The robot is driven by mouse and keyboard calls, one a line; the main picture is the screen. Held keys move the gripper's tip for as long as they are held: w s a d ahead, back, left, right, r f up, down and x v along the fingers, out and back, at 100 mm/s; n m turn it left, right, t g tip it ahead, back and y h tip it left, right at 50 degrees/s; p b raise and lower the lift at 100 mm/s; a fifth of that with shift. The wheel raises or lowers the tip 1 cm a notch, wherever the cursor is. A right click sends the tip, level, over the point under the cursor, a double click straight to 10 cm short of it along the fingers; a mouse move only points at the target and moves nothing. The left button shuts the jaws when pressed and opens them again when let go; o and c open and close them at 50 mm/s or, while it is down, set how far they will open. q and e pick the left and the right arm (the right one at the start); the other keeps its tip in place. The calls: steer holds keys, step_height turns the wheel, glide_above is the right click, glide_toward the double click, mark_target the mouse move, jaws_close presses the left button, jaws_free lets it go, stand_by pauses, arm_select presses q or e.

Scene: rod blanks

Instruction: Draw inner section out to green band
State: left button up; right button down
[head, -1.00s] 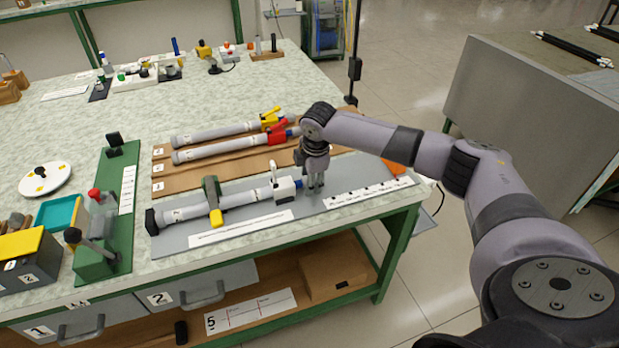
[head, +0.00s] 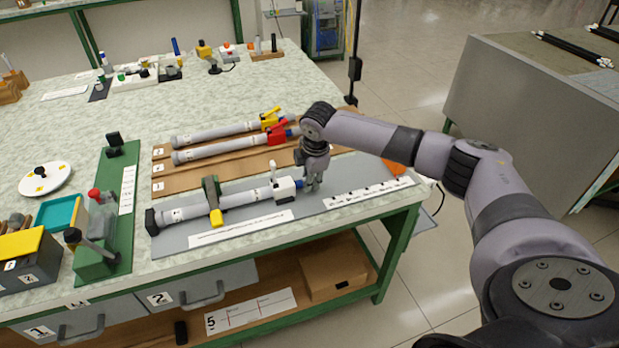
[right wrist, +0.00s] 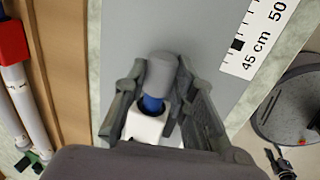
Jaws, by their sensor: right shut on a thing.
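A grey telescoping rod (head: 240,200) lies on a grey base plate, held by a clamp with a yellow block (head: 216,217). A white collar (head: 287,188) with an upright lever (head: 273,170) sits at its right end. My right gripper (head: 313,186) is at that end, pointing down. In the right wrist view its fingers (right wrist: 164,92) are shut around the inner section's grey end piece (right wrist: 162,75). A short blue stretch (right wrist: 152,103) shows between this end and the white collar (right wrist: 145,126). No green band shows on the inner section. My left gripper is not in view.
A scale strip (head: 370,192) lies at the plate's front right; its 45 and 50 cm marks show in the wrist view. Two more rods, with yellow (head: 270,120) and red (head: 277,133) collars, lie on the brown board behind. The plate's right part is largely clear.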

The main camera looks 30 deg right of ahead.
steer(key=shift+s+d+r+p, duration=0.15)
steer(key=shift+d+p, duration=0.2)
steer(key=shift+d, duration=0.2)
steer(key=d+p, duration=0.1)
steer(key=d, duration=0.2)
steer(key=s+d+p, duration=0.1)
steer(key=d, duration=0.2)
steer(key=s+d+p, duration=0.1)
steer(key=d, duration=0.3)
steer(key=shift+s, duration=0.25)
steer(key=d, duration=0.3)
steer(key=s+d, duration=0.1)
steer(key=d, duration=0.1)
steer(key=s+d, duration=0.1)
steer(key=d, duration=0.2)
steer(key=shift+d, duration=0.3)
steer(key=shift+s+d+b, duration=0.15)
steer(key=shift+d+b, duration=0.15)
steer(key=shift+d, duration=0.45)
steer(key=c, duration=1.3)
jaws_free()
